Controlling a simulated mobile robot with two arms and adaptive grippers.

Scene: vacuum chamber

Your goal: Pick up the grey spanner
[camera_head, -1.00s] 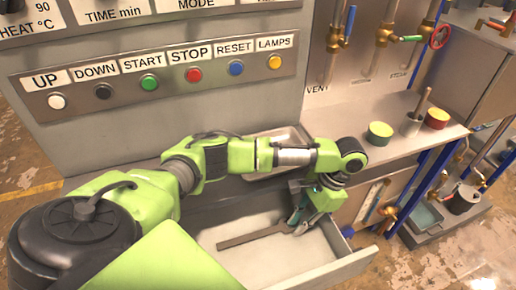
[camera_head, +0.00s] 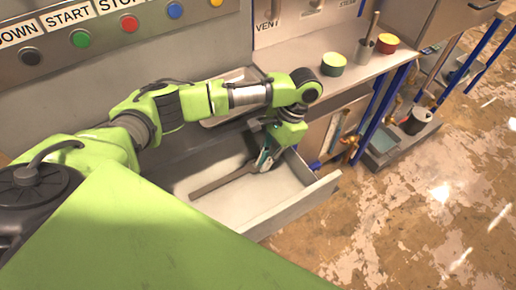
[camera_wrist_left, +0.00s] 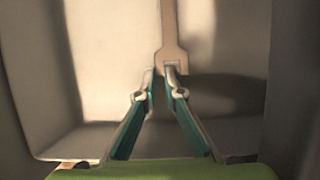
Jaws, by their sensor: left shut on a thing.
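The grey spanner (camera_head: 222,183) is in the open drawer (camera_head: 322,190), or just above its floor; I cannot tell which. Its handle points to the left in the head view. My left gripper (camera_head: 264,161) reaches down over the drawer and is shut on the spanner's right end. In the left wrist view the spanner (camera_wrist_left: 172,30) runs away from the fingers towards the top edge. Its wider end is at the tips of my left gripper (camera_wrist_left: 161,78), and a dark shadow falls beside it. My right gripper is not in view.
The drawer walls stand close around the gripper. A metal tray (camera_head: 214,122) sits on a ledge behind my left arm. Floor at right is open.

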